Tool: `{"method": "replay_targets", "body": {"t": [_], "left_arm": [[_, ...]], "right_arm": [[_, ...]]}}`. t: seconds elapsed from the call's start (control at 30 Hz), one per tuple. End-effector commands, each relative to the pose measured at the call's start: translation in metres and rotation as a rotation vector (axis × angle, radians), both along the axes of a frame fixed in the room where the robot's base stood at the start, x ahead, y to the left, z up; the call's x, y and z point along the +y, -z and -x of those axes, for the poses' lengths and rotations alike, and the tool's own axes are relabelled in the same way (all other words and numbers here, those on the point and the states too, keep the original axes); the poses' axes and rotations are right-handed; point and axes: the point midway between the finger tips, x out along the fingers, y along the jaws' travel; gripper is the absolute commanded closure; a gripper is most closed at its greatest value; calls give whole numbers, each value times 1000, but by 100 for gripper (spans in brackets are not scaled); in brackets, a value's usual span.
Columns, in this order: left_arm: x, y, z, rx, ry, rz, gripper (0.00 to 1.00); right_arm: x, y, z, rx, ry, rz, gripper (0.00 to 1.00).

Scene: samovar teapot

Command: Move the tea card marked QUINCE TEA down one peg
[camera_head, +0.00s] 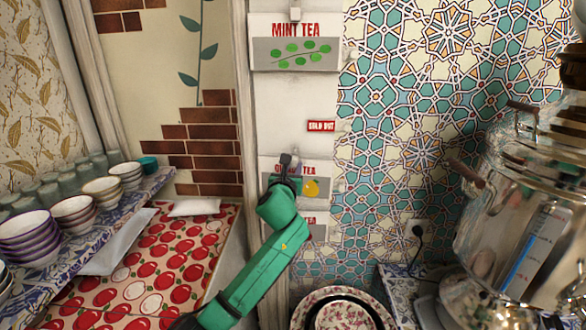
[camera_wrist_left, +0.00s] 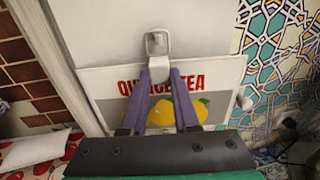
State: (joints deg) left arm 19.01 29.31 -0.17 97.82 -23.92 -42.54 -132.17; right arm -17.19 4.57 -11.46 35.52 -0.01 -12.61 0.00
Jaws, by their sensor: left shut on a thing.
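The QUINCE TEA card (camera_head: 318,190) is white with red lettering and yellow fruit on a grey panel. It is against the white wall strip, below the MINT TEA card (camera_head: 295,45). In the left wrist view the quince card (camera_wrist_left: 225,72) shows behind the fingers. My left gripper (camera_head: 288,163) is in front of it, and its dark fingers (camera_wrist_left: 162,75) are shut on the pale tab at the card's top middle. A metal peg (camera_wrist_left: 156,42) is right at the tab's top. I cannot tell whether the tab is still over the peg. My right gripper is not in view.
A small red SOLD OUT sign (camera_head: 321,126) is above the quince card. Another card (camera_head: 318,222) with red lettering is below, partly hidden by my arm. A large metal samovar (camera_head: 525,200) stands at right. Stacked bowls (camera_head: 28,235) and glasses line the left shelf.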

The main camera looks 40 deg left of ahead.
Motion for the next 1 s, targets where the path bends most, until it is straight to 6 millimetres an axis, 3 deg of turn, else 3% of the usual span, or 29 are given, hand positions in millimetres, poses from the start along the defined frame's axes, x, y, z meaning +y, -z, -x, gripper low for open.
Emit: {"method": "replay_targets", "body": {"t": [0.23, 0.27, 0.33, 0.37, 0.77, 1.0], "left_arm": [[0, 0, 0, 0, 0, 0, 100], [0, 0, 0, 0, 0, 0, 67], [0, 0, 0, 0, 0, 0, 41], [0, 0, 0, 0, 0, 0, 36], [-3, 1, 5, 1, -1, -1, 36], [-25, 3, 44, 0, 2, -4, 36]], "right_arm": [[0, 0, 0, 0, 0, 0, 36], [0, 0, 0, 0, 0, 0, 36], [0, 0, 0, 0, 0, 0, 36], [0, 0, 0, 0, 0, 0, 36], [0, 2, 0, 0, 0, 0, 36], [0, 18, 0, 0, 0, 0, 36]]}}
